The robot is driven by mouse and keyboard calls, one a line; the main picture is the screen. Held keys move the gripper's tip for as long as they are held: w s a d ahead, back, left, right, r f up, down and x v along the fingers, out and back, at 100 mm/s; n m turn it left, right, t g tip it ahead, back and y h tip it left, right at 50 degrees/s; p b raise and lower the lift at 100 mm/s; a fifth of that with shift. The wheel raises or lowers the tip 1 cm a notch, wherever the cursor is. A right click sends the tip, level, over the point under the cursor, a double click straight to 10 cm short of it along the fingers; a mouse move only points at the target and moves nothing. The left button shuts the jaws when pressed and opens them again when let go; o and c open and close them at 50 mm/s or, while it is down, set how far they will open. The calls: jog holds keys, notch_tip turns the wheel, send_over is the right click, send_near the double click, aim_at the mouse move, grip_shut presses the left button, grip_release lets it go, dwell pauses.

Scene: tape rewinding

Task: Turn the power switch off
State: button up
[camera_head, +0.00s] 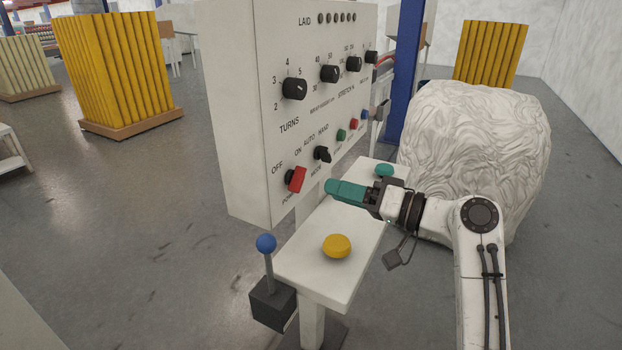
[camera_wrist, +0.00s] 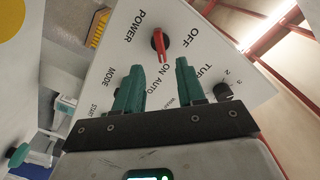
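The power switch (camera_head: 295,179) is a red handle on a black knob, low on the left of the white control panel. It also shows in the wrist view (camera_wrist: 160,42), where its red tip points toward the ON label. My gripper (camera_head: 332,188) has teal fingers and is in front of the panel, to the right of the switch in the head view. In the wrist view my gripper (camera_wrist: 159,65) is open, with an empty gap between its fingertips. The switch lies beyond that gap, apart from the fingers.
The black mode knob (camera_head: 322,153) is right of the switch, with more dials above. A white shelf (camera_head: 320,277) below carries a yellow button (camera_head: 337,246) and a green button (camera_head: 384,170). A blue-topped lever (camera_head: 266,243) stands at left. A wrapped bale (camera_head: 478,150) is behind my arm.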

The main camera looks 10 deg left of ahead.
aim_at(303, 181)
jog(key=x, duration=0.7)
jog(key=shift+w+a+f+p, duration=0.1)
jog(key=shift+a+p, duration=0.25)
jog(key=c, duration=0.7)
grip_shut()
jog(key=shift+f+b, duration=0.15)
jog(key=shift+b, duration=0.35)
jog(key=n+b, duration=1.7)
jog(key=b, duration=0.4)
jog(key=shift+n, duration=0.6)
